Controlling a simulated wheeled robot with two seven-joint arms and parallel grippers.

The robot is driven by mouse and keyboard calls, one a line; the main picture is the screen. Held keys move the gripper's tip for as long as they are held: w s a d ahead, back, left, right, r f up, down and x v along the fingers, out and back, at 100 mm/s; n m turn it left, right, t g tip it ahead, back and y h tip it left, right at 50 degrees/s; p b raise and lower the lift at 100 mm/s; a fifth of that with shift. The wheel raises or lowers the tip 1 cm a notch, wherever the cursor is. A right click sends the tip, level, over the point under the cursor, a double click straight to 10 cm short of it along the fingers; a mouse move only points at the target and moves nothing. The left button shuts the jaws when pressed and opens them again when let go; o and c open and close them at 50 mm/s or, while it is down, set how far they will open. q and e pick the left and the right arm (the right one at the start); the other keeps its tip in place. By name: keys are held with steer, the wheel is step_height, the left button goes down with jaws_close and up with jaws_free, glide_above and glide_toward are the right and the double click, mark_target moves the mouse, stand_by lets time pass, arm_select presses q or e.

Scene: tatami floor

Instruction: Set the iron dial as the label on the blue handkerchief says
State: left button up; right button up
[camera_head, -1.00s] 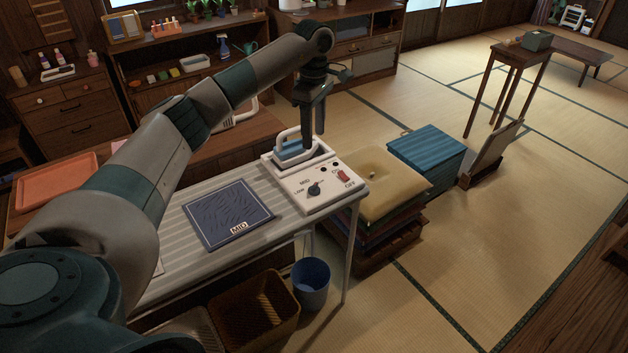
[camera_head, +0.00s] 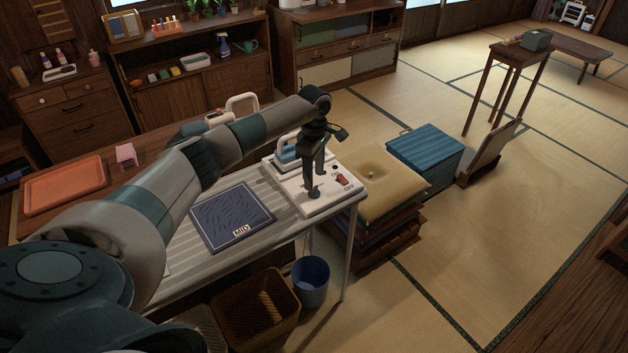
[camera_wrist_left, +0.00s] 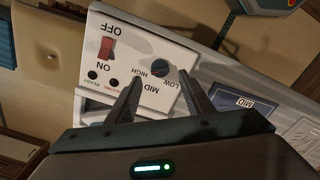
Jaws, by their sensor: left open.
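The dark blue handkerchief (camera_head: 225,214) lies flat on the striped ironing table, and its white label (camera_head: 241,231) reads MID. The white iron station (camera_head: 330,204) stands at the table's right end, with the blue-and-white iron (camera_head: 286,153) at its back. In the left wrist view the dark round dial (camera_wrist_left: 160,69) sits among the words LOW, MID and HIGH; I cannot tell its exact setting. My left gripper (camera_head: 314,186) is open and points down over the dial. Its two fingers (camera_wrist_left: 161,80) appear on either side of the dial, without clear contact. My right gripper is out of view.
A red ON/OFF switch (camera_head: 341,180) is close by on the panel. A yellow cushion stack (camera_head: 375,190) stands right of the table. A blue bucket (camera_head: 311,283) and a wicker basket (camera_head: 256,313) are below. Open tatami lies further right.

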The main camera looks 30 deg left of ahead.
mark_target(314, 192)
arm_select(q)
steer(key=shift+f+p, duration=0.5)
steer(key=shift+f, duration=1.65)
steer(key=c, duration=1)
